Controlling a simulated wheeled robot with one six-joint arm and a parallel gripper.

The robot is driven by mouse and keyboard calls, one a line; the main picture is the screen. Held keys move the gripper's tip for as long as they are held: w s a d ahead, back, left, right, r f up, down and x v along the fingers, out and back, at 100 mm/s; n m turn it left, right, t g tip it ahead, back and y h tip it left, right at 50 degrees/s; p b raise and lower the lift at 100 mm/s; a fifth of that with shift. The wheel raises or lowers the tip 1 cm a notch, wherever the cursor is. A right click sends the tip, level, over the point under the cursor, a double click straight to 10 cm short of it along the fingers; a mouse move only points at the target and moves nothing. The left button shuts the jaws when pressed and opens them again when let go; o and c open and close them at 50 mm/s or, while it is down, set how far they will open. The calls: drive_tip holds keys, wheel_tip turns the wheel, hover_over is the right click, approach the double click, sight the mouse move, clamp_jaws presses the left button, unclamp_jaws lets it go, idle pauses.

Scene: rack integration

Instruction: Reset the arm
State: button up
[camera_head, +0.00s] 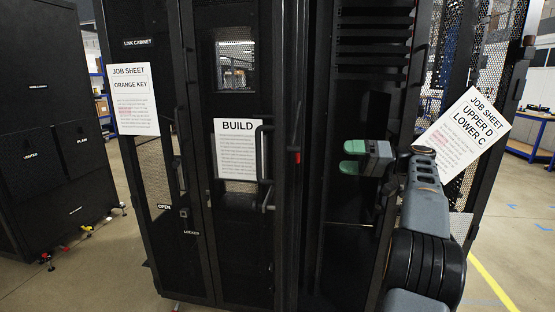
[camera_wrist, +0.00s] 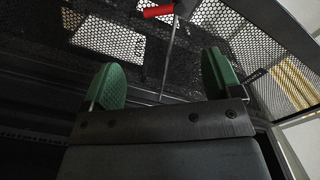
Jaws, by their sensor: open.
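My gripper (camera_head: 352,157) has green fingertips and is raised in front of the dark rack opening, right of the middle in the head view. In the wrist view, the two green fingers of my gripper (camera_wrist: 165,80) stand wide apart with nothing between them. Beyond them is a perforated black panel (camera_wrist: 285,60). A red-handled metal rod (camera_wrist: 160,11) shows past the fingertips, apart from them as far as I can tell.
A black cabinet door with a BUILD sheet (camera_head: 237,150) is left of my gripper. The link cabinet with an ORANGE KEY sheet (camera_head: 134,100) is farther left. A perforated door with a tilted job sheet (camera_head: 462,133) is right of my arm. Open floor (camera_head: 520,220) lies far right.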

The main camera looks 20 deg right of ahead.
wheel_tip(320, 180, down, 12)
drive_tip(key=w+d+m+h, duration=0.2)
drive_tip(key=w+m+h, duration=0.1)
drive_tip(key=m+h, duration=0.4)
drive_tip(key=s+a+f+m+g+h+p, duration=0.2)
drive_tip(key=s+a+f+m+g, duration=0.15)
drive_tip(key=a+f, duration=0.3)
drive_tip(key=s+a+n+g+h+p, duration=0.2)
drive_tip(key=s+a+n+h+p, duration=0.4)
drive_tip(key=s+a, duration=1.2)
drive_tip(key=a+n+p, duration=0.1)
drive_tip(key=n, duration=0.2)
drive_tip(key=shift+s+a+h, duration=0.3)
drive_tip(key=shift+a, duration=0.1)
